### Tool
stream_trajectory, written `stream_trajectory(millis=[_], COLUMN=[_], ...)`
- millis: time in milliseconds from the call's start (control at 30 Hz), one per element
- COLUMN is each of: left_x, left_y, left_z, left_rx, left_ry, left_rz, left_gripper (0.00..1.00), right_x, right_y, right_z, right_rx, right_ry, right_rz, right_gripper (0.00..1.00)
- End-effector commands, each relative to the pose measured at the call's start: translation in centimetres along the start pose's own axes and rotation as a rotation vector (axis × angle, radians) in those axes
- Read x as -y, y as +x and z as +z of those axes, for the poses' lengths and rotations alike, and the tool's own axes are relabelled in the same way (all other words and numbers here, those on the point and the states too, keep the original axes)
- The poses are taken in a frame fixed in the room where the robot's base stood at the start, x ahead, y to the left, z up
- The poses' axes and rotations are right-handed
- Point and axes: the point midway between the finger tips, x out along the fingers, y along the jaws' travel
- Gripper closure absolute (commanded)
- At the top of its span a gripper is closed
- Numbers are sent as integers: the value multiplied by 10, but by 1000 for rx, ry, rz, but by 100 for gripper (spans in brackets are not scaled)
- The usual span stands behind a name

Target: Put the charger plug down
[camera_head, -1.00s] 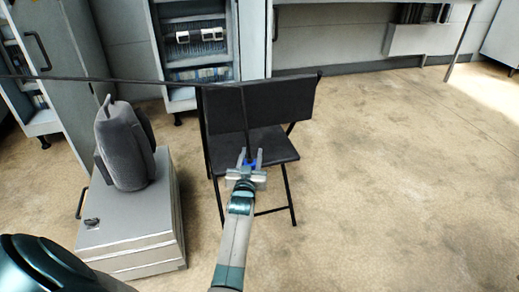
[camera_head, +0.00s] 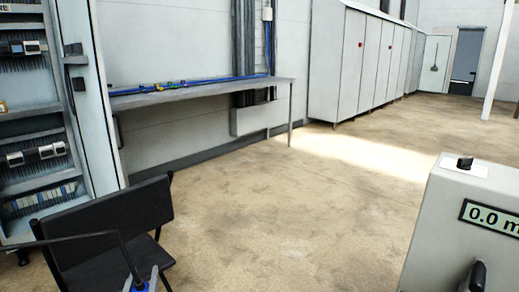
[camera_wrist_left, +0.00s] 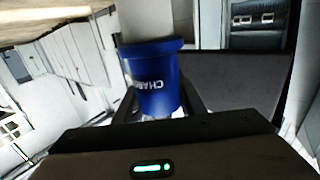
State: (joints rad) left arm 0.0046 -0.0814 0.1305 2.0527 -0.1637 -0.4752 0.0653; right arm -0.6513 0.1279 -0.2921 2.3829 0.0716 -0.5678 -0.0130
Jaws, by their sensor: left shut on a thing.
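The charger plug (camera_wrist_left: 157,72) is blue with white lettering starting "CHA", and fills the middle of the left wrist view. My left gripper (camera_head: 145,279) is shut on it, with a finger on either side. In the head view, only the gripper's tip shows at the bottom edge, in front of the black chair, with a bit of blue between the fingers. A black cable (camera_head: 70,238) runs from the left edge and bends down to the plug. My right gripper is not in view.
The black folding chair (camera_head: 118,220) stands at lower left, by an open cabinet (camera_head: 38,130). A wall table (camera_head: 215,90) carries blue cable and small coloured items. A grey machine (camera_head: 450,215) with a display stands at right. The floor between is clear.

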Motion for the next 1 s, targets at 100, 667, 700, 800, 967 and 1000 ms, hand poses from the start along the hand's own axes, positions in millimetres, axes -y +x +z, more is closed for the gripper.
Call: stream_trajectory(millis=[100,667,700,800,967,1000], left_x=[-29,-82,-81,-80,-77,-76], left_y=[-35,-124,-126,-132,-145,-148], left_z=[-20,-81,-85,-97,-120,-126], left_rx=[-2,0,0,1,2,1], left_ry=[1,1,1,1,1,1], left_rz=[66,207,207,206,206,206], left_gripper=[100,100,100,100,100,100], right_x=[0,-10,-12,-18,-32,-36], right_y=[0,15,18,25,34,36], right_z=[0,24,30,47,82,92], right_rx=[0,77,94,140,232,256], right_ry=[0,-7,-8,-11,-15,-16], right_rz=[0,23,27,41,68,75], right_gripper=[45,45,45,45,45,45])
